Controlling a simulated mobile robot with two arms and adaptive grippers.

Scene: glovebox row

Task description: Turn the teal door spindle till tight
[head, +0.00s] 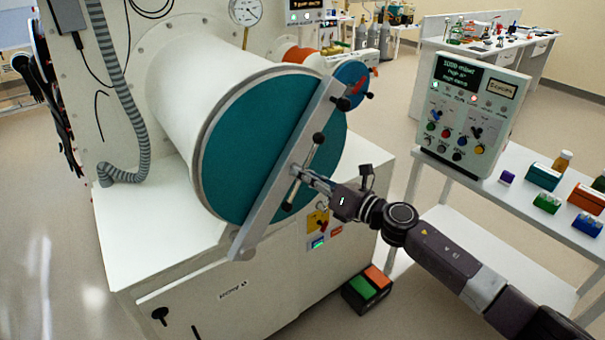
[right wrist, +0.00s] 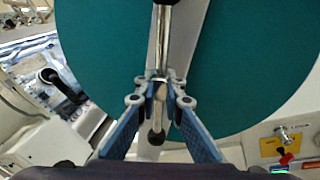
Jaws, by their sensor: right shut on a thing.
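The round teal door (head: 235,150) closes the front of a white cylinder. A grey bar (head: 262,220) crosses it diagonally. The door spindle's metal tommy bar (head: 309,157) sits at the bar's middle, tilted, with a black knob at each end. My right gripper (head: 297,171) is shut on this spindle handle near its middle. In the right wrist view the fingertips (right wrist: 160,88) close around the handle (right wrist: 164,45), with a black knob (right wrist: 156,138) below them. The spindle's threaded part is hidden. My left gripper is not in view.
A smaller blue door (head: 352,77) with black knobs is beyond the teal one. A control panel (head: 467,110) stands on a white side table (head: 500,185) at the right, with small boxes. A green and red pedal (head: 367,288) lies on the floor below.

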